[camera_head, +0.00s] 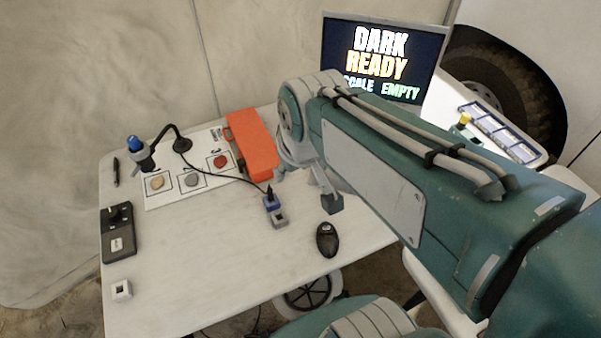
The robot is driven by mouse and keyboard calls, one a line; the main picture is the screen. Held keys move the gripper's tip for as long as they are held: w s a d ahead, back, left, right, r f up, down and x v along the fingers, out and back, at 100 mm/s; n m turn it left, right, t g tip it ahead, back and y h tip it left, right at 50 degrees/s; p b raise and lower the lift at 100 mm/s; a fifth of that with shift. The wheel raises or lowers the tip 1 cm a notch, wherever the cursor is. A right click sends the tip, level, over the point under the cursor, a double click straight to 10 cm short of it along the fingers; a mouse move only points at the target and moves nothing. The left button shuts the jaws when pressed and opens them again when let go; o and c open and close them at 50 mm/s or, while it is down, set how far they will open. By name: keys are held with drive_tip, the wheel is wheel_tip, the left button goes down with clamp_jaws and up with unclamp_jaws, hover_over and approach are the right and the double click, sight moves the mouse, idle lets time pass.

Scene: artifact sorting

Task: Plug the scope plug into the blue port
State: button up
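A small dark scope plug (269,190) stands upright at the blue port (272,204), on the end of a thin black cable. It appears to be in or on the port; how deep it sits is too small to tell. The cable runs back left to the round base (182,145) of a gooseneck scope (140,150) with a blue top. My gripper (306,188) is just right of the plug and blue port, above the table. Its fingers look spread apart, with nothing visible between them. Part of it is hidden by my arm.
A grey port block (279,220) adjoins the blue one. An orange case (253,145) lies behind, beside a card with several stones (191,180). A black mouse (327,240) lies in front right. A dark control box (118,240) and white block (121,289) are left. The front middle is clear.

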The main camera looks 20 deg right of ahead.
drive_tip(key=shift+m+t, duration=0.6)
drive_tip(key=shift+m, duration=0.2)
drive_tip(key=shift+s+r, duration=0.2)
drive_tip(key=shift+s, duration=1.25)
drive_tip(key=shift+s+r, duration=0.15)
drive_tip(key=shift+s, duration=1.3)
